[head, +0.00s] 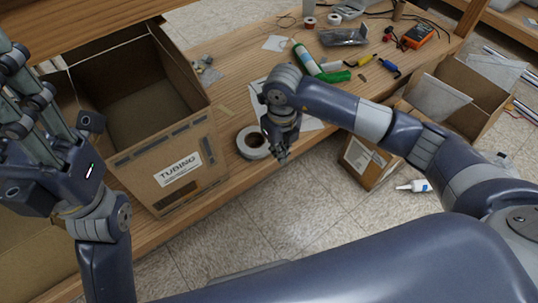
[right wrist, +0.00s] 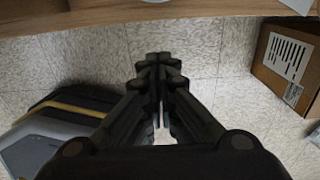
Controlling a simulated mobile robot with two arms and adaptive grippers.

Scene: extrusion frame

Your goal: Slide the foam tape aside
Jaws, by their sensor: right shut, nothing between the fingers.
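The foam tape (head: 246,150) is a roll with a pale ring and dark edge, lying flat near the front edge of the wooden bench, just right of the cardboard box marked TUBING. My right gripper (head: 283,157) points down beside the roll, on its right, at the bench edge. Its fingers are shut and empty, as the right wrist view (right wrist: 160,62) also shows. I cannot tell whether it touches the roll. My left gripper (head: 30,95) is raised at the far left, over the box side; its finger opening is unclear.
The TUBING box (head: 200,140) stands open on the bench (head: 235,90), left of the roll. Bottles, a dark bag, tools and an orange meter (head: 418,34) lie farther back. Another open cardboard box (head: 475,85) is at the right. Tiled floor lies below the bench front.

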